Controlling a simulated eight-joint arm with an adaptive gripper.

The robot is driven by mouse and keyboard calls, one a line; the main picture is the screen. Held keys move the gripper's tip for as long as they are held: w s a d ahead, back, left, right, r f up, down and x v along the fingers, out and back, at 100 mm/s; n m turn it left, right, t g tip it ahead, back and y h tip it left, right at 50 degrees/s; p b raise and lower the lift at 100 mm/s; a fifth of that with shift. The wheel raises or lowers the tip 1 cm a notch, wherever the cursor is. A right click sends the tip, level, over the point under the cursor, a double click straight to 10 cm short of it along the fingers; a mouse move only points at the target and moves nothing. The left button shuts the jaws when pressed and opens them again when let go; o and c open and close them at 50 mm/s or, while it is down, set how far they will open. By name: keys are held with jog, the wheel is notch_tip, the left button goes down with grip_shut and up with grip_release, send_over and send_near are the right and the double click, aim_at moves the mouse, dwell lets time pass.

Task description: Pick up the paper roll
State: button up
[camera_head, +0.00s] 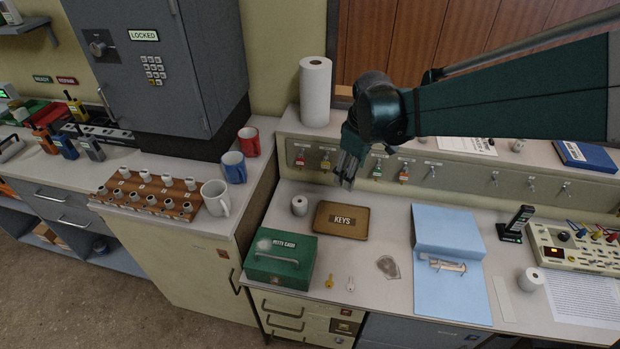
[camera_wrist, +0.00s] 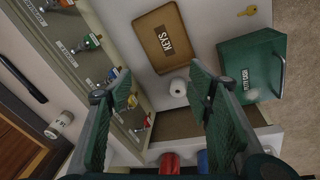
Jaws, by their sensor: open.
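A tall white paper roll (camera_head: 315,92) stands upright on the raised ledge, left of my arm. My gripper (camera_head: 348,172) is open and empty, above the desk in front of the ledge; its two fingers (camera_wrist: 168,92) are wide apart. It touches none of the rolls.
Key hooks (camera_head: 377,166) line the ledge front. Red (camera_head: 249,141), blue (camera_head: 233,167) and white (camera_head: 215,197) mugs stand at left. A blue folder (camera_head: 447,235) lies right of the tray.

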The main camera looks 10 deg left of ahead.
jog(key=w+a+f+n+g, duration=0.1)
jog(key=w+a+f+n, duration=0.3)
jog(key=a+f, duration=0.55)
jog(key=n+g, duration=0.1)
jog(key=n, duration=0.2)
send_over(300, 201)
jog(key=shift+h, duration=0.4)
notch_tip(300, 201, down, 9)
jog(key=shift+r, duration=0.2)
jog(key=shift+f, duration=1.3)
jog(key=shift+a+f+b, duration=0.1)
jog(key=shift+f+b, duration=0.5)
jog(key=shift+f, duration=2)
